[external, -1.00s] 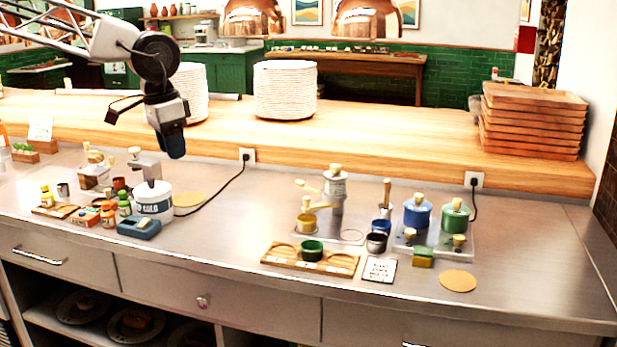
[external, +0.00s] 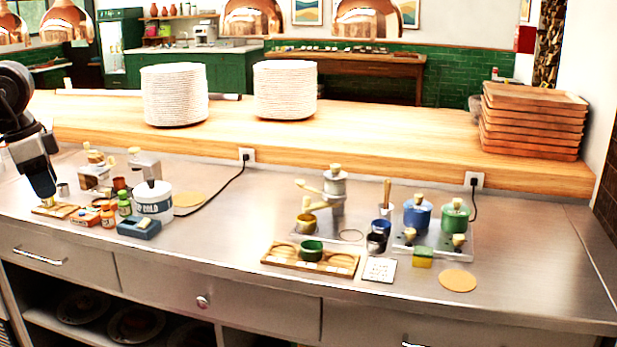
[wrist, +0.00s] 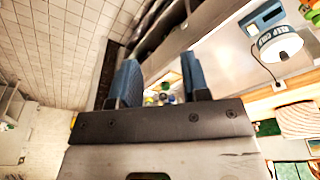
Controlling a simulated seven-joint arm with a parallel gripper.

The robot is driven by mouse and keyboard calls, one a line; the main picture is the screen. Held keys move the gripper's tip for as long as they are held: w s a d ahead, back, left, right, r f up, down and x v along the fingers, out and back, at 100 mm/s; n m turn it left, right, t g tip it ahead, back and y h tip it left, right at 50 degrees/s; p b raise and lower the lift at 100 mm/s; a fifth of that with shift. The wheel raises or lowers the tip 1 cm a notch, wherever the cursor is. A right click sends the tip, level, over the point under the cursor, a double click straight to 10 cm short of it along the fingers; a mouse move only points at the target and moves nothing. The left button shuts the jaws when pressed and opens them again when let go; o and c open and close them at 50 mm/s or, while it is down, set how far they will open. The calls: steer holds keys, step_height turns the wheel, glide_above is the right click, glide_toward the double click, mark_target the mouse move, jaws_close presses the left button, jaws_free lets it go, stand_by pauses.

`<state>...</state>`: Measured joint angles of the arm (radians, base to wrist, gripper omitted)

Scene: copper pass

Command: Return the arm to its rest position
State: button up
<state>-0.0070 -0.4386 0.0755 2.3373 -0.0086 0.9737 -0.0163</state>
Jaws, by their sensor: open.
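My gripper (external: 42,190) is at the far left of the external view, pointing down above the left end of the steel counter. Most of my arm is outside that picture. In the wrist view the two blue fingers of my gripper (wrist: 160,78) stand apart with nothing held between them. Small blurred items show beyond the gap. In the external view the gripper overlaps the space beside a small wooden board (external: 58,210); I cannot tell how far apart they are.
Near the gripper stand small bottles (external: 108,215), a white tub (external: 153,201) and a blue box (external: 139,227). Further right are a grinder (external: 334,190), a wooden holder (external: 285,258), and blue (external: 417,213) and green (external: 455,216) canisters. Plate stacks (external: 175,95) stand on the wooden ledge.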

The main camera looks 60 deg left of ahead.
steer(key=s+f, duration=0.5)
steer(key=s, duration=0.6)
steer(key=shift+s+d+m, duration=0.2)
steer(key=shift+d+m, duration=0.1)
